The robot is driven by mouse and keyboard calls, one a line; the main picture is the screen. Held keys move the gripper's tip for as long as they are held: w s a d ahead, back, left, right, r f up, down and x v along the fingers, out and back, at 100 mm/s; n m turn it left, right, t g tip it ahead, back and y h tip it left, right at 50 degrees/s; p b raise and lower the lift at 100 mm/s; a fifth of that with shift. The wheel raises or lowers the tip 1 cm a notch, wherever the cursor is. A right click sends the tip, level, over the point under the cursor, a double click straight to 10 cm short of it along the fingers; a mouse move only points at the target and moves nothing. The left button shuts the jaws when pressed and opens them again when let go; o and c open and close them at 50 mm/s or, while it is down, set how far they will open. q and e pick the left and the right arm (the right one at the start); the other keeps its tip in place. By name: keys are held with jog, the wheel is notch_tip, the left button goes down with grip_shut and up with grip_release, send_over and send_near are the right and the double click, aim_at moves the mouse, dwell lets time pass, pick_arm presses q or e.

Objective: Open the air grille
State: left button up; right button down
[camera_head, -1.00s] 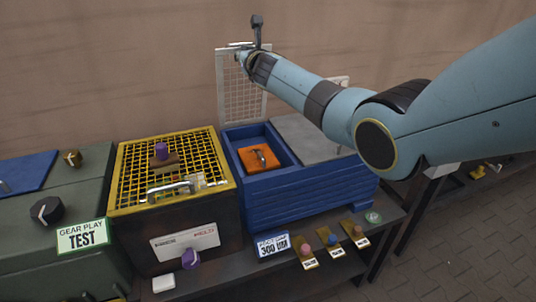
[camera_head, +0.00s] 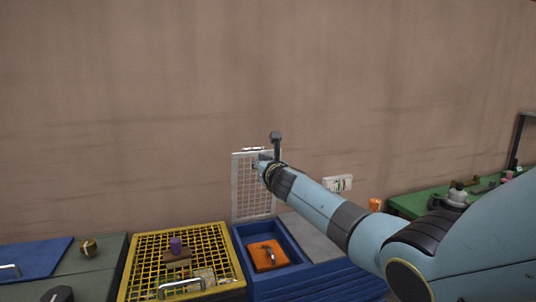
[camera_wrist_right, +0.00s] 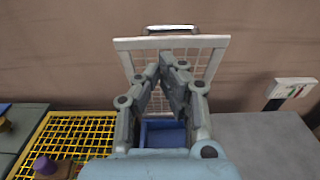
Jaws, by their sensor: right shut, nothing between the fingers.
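The air grille, a pale mesh panel (camera_head: 244,190), stands upright at the back of the blue box (camera_head: 262,287), raised off its opening. My right gripper (camera_head: 262,162) is in front of the grille's upper right part. In the wrist view its fingers (camera_wrist_right: 160,72) come together at the tips with nothing between them. I cannot tell whether they touch the mesh. My left gripper is not in view.
An orange pad with a hook-like tool (camera_head: 268,258) lies inside the blue box. A grey lid (camera_head: 308,238) is to the right. A green table (camera_head: 408,207) stands farther right.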

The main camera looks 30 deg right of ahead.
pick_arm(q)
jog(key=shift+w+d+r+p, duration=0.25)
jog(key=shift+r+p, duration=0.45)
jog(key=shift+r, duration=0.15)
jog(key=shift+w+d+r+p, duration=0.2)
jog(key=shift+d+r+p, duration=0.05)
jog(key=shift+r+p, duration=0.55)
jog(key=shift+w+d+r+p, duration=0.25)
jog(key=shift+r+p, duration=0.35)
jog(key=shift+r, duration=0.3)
pick_arm(e)
jog(key=s+a+r, duration=0.1)
jog(key=s+r, duration=0.2)
jog(key=s, duration=0.3)
jog(key=shift+s+r, duration=0.25)
jog(key=shift+s, duration=0.1)
